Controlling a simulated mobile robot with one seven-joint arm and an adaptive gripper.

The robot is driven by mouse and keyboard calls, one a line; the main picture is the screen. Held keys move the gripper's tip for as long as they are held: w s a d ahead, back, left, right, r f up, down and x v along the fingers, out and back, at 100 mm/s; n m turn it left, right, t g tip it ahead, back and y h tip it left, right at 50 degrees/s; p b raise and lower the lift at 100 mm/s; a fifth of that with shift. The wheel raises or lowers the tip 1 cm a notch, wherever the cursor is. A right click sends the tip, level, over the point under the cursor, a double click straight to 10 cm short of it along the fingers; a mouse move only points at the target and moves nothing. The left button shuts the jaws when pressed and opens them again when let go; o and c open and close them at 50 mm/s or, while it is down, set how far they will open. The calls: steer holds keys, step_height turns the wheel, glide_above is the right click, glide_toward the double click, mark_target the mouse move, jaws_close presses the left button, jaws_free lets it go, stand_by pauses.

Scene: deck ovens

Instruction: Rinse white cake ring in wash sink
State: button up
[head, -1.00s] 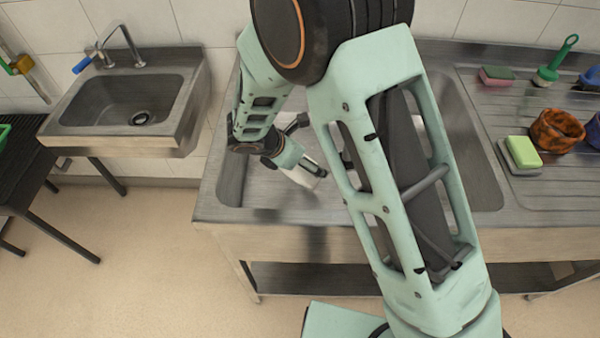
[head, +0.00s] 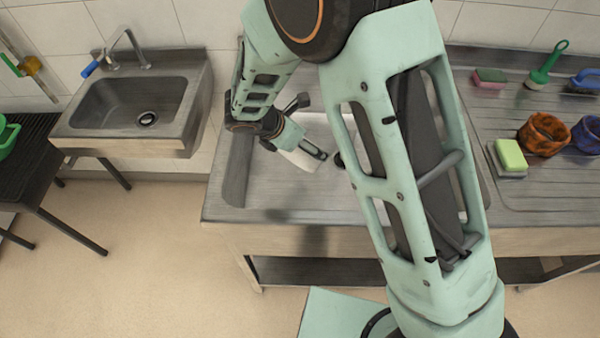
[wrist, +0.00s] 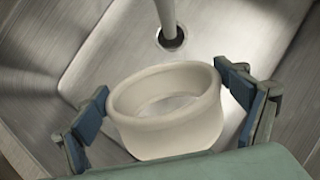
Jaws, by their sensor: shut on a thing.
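The white cake ring (wrist: 168,128) is held between the two fingers of my gripper (wrist: 166,92) in the wrist view. One finger touches each side of it, and its open top faces the camera. The ring is over the wash sink (wrist: 105,62), with the drain (wrist: 171,37) beyond it. A pale, upright column (wrist: 165,12) comes down near the drain; I cannot tell whether it is water or a spout. In the head view my gripper (head: 314,150) is low inside the left part of the wash sink (head: 268,196), with a white patch of the ring (head: 300,159) beside it.
My arm hides much of the sink in the head view. On the right drainboard are a green sponge (head: 511,154), an orange-brown ring (head: 545,132), a blue ring (head: 588,134), a pink sponge (head: 489,77) and a green brush (head: 546,66). A small hand basin (head: 130,105) hangs at left.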

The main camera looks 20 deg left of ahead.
step_height(320, 180, up, 12)
steer(key=p, duration=0.7)
stand_by(0.4)
stand_by(2.0)
step_height(320, 180, up, 4)
steer(key=shift+f, duration=0.1)
stand_by(0.4)
stand_by(0.5)
